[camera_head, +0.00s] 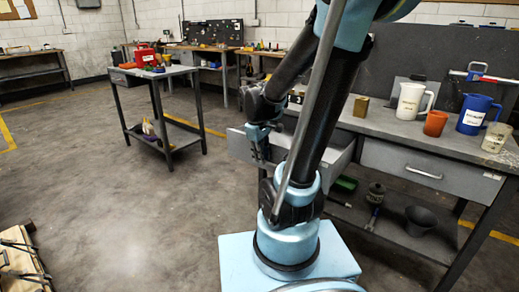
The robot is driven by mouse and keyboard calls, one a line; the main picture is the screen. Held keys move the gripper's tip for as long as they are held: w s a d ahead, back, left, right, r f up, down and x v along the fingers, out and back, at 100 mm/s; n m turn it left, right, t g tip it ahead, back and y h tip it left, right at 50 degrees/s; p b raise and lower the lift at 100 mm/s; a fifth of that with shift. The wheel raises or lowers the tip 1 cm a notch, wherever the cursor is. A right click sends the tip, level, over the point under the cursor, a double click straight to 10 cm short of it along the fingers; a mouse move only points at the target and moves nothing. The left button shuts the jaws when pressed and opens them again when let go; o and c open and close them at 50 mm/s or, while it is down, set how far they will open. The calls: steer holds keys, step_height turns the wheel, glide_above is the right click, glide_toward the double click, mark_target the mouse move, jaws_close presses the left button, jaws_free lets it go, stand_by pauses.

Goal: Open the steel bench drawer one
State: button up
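A steel workbench (385,122) stands at the right, with two grey drawers under its top. The left drawer (239,146) is pulled out, and its front panel and part of its inside show behind my arm. The right drawer (452,174) is closed, with a bar handle on its front. I cannot tell from labels which drawer is number one. My gripper (262,151) is at the front of the left drawer, partly hidden by my arm. Its fingers are too small and covered to show whether they hold the handle.
On the benchtop stand a white jug (411,101), an orange cup (435,123), a blue jug (476,114), a clear beaker (495,138) and a brass block (361,106). A dark bowl (420,220) sits on the lower shelf. A cart (157,82) stands left; floor between is clear.

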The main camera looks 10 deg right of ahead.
step_height(320, 180, up, 12)
steer(key=s+a, duration=0.1)
steer(key=shift+s+a+f, duration=0.15)
steer(key=shift+a+f, duration=0.05)
steer(key=shift+a, duration=0.1)
stand_by(0.3)
steer(key=s+d+f+m+y, duration=0.1)
steer(key=s+d+f+m, duration=0.2)
steer(key=s+f+m, duration=0.5)
steer(key=s+f, duration=0.4)
steer(key=shift+s+f+t+y, duration=0.3)
steer(key=shift+s+f+t, duration=0.05)
steer(key=shift+t, duration=0.05)
steer(key=shift+w+f, duration=0.2)
steer(key=shift+w, duration=0.25)
